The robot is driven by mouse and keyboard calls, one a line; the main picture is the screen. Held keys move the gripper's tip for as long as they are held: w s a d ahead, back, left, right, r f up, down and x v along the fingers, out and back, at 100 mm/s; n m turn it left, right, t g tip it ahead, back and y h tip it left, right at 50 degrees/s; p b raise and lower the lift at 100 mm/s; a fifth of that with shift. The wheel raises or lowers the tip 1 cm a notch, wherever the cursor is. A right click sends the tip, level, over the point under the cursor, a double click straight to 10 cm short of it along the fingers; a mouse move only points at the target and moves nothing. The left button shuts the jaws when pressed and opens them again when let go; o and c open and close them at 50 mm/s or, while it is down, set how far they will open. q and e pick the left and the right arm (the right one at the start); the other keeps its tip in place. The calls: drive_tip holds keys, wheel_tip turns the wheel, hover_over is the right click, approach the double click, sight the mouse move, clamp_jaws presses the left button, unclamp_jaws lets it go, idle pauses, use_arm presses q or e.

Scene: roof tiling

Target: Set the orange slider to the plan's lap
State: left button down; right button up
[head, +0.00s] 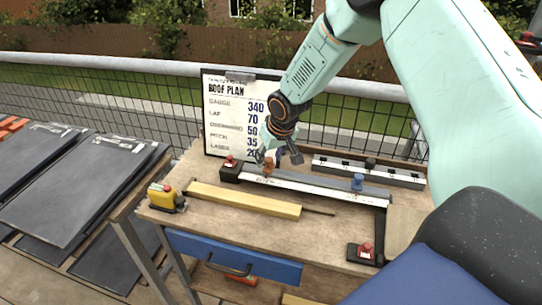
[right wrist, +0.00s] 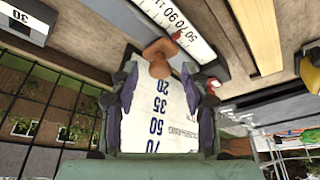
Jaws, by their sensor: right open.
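The orange slider (head: 268,168) sits near the left end of the pale rule (head: 310,187) on the workbench. My right gripper (head: 279,157) reaches down from above, its fingers at the slider. In the right wrist view the orange slider (right wrist: 159,52) shows between the two spread fingertips of the right gripper (right wrist: 159,72), with a gap on each side. The rule (right wrist: 172,18) there shows 50, 70 and 90; the slider's exact reading is unclear. The plan board (head: 228,110) stands behind and lists lap 70. My left gripper is out of view.
A blue slider (head: 357,182) sits further right on the rule. Black blocks with red knobs stand at the rule's left (head: 230,171) and at front right (head: 362,254). A yellow batten (head: 243,200) and a yellow box (head: 162,198) lie in front. Dark tiles (head: 75,185) are stacked left.

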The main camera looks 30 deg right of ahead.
drive_tip(key=shift+a+r, duration=0.1)
drive_tip(key=shift+r, duration=0.1)
drive_tip(key=v, duration=1.1)
drive_tip(key=shift+s+r, duration=0.15)
drive_tip(key=shift+r, duration=0.2)
